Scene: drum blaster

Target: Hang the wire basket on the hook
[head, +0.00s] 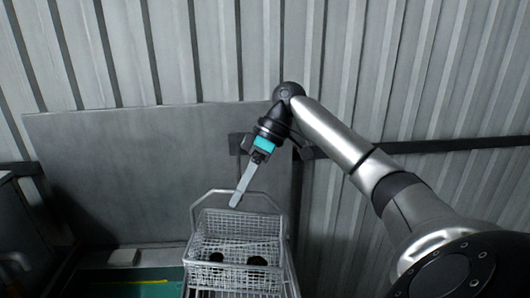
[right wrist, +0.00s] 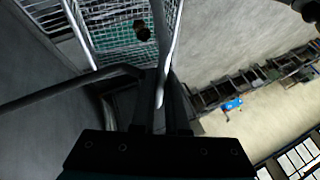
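The wire basket (head: 238,248) is a light metal mesh box with an upright bar handle (head: 268,199), at the lower middle of the head view. Two dark round things show in it. My right gripper (head: 238,198) comes down to the top bar of the handle. In the right wrist view, its fingers (right wrist: 167,105) are close together around a bright rod of the handle, with basket mesh (right wrist: 115,35) beyond. It looks shut on the handle. I cannot make out the hook in either view. My left gripper is out of view.
A grey panel (head: 150,150) stands behind the basket, before a corrugated wall (head: 400,75). A dark rail (head: 440,145) runs along the wall. A green surface (head: 125,280) with a yellow line is at the lower left. Dark equipment (head: 25,225) stands at the left edge.

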